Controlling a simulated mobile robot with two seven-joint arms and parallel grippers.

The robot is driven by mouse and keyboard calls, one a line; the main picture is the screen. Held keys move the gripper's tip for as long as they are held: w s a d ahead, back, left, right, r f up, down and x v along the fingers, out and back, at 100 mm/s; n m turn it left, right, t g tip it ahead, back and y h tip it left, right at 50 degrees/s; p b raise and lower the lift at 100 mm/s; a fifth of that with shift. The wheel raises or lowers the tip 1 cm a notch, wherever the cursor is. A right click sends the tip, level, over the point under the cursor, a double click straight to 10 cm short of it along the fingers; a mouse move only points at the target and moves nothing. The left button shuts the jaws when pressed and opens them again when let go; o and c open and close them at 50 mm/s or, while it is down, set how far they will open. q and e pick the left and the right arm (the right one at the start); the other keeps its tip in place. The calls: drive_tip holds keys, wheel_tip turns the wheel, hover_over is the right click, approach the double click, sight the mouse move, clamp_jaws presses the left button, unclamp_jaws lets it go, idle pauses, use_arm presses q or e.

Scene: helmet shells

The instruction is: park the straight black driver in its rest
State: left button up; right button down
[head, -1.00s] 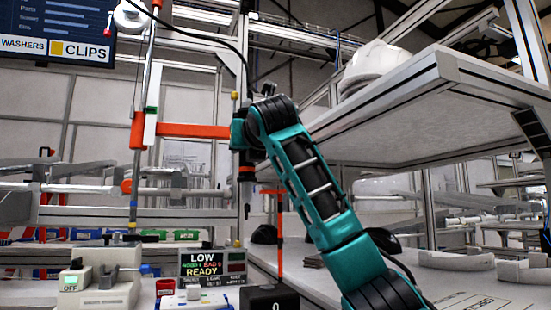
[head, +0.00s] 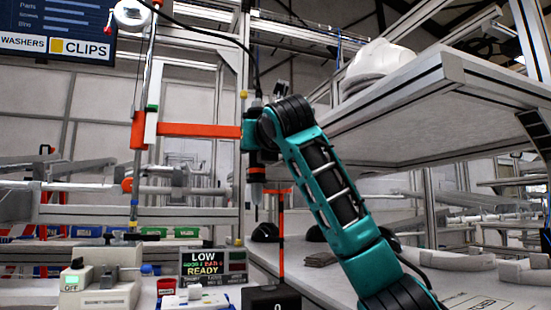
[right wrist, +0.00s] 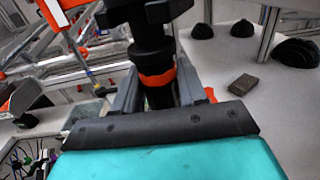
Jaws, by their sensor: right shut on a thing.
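The straight black driver (head: 256,172) hangs upright at the end of an orange arm (head: 200,130), its thin tip pointing down. It has an orange band, which also shows in the right wrist view, where the driver (right wrist: 158,95) stands between my fingers. My right gripper (right wrist: 155,88) is shut on the driver's body; in the head view my teal arm partly hides it. A slim post with a red top (head: 278,191), which looks like the rest, stands just right of the driver's tip. The driver appears apart from it, though depth is hard to judge. My left gripper is out of view.
A black block (head: 270,298) is at the post's foot. A grey shelf (head: 430,100) with a white helmet shell (head: 375,65) overhangs at right. Black domes and a dark flat block (right wrist: 242,84) lie on the bench. A control box (head: 100,285) and a READY display (head: 212,265) stand left.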

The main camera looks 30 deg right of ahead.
drive_tip(key=w+d+p, duration=0.2)
drive_tip(key=d+p, duration=0.3)
drive_tip(key=d, duration=0.1)
drive_tip(key=shift+w+r, duration=0.2)
drive_tip(key=shift+p, duration=0.55)
unclamp_jaws()
idle(0.6)
drive_tip(key=shift+s+a, duration=0.1)
